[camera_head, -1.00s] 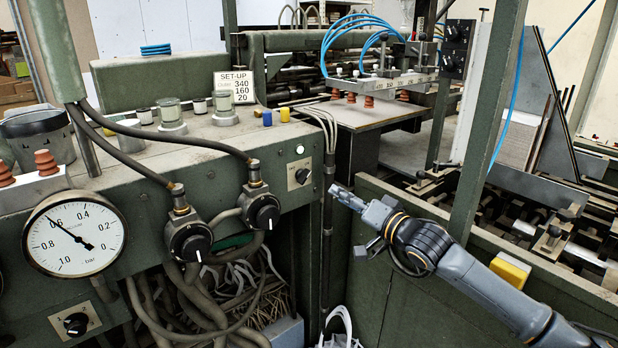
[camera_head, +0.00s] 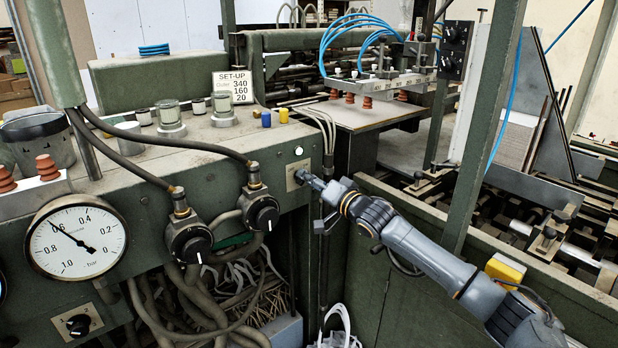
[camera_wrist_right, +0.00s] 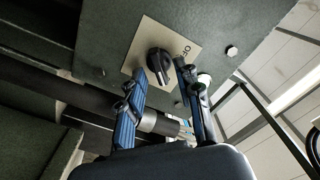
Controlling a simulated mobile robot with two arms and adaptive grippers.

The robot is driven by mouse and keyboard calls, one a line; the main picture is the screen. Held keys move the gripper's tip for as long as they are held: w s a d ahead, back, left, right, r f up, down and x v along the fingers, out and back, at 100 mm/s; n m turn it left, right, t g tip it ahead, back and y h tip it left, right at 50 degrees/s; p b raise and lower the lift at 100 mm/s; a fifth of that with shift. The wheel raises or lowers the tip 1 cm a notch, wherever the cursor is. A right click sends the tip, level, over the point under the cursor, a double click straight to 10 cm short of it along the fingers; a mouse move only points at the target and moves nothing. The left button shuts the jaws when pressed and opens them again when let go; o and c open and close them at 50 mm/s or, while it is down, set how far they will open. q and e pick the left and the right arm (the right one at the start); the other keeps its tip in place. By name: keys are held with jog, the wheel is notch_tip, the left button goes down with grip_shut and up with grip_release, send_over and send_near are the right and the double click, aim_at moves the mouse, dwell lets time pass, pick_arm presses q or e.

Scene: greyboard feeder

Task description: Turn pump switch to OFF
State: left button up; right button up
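The pump switch is a black rotary knob on a pale plate (camera_head: 291,173) on the green panel's right end, mostly covered by my right gripper (camera_head: 304,177) in the head view. In the right wrist view the black knob (camera_wrist_right: 158,62) shows in full, with the letters OFF on the plate's right side. My right gripper's two fingers (camera_wrist_right: 167,70) are parted there, with the tips at the knob, one on each side. I cannot tell whether they touch it. My left gripper is not in view.
A round pressure gauge (camera_head: 76,237) points near 0.6. Two black valve knobs (camera_head: 191,243) (camera_head: 264,213) with hoses sit left of the switch. A lit white button (camera_head: 299,151) is just above the plate.

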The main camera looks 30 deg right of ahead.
jog(key=shift+w, duration=0.4)
jog(key=shift+s, duration=0.1)
grip_shut()
jog(key=shift+r+n, duration=0.1)
jog(key=shift+n, duration=0.2)
jog(key=n+p, duration=0.1)
jog(key=n, duration=0.4)
jog(key=n+p, duration=0.2)
jog(key=n, duration=0.4)
jog(key=n+p, duration=0.2)
jog(key=n, duration=0.4)
jog(key=shift+a+r, duration=0.15)
jog(key=shift+a, duration=0.25)
jog(key=shift+n, duration=0.4)
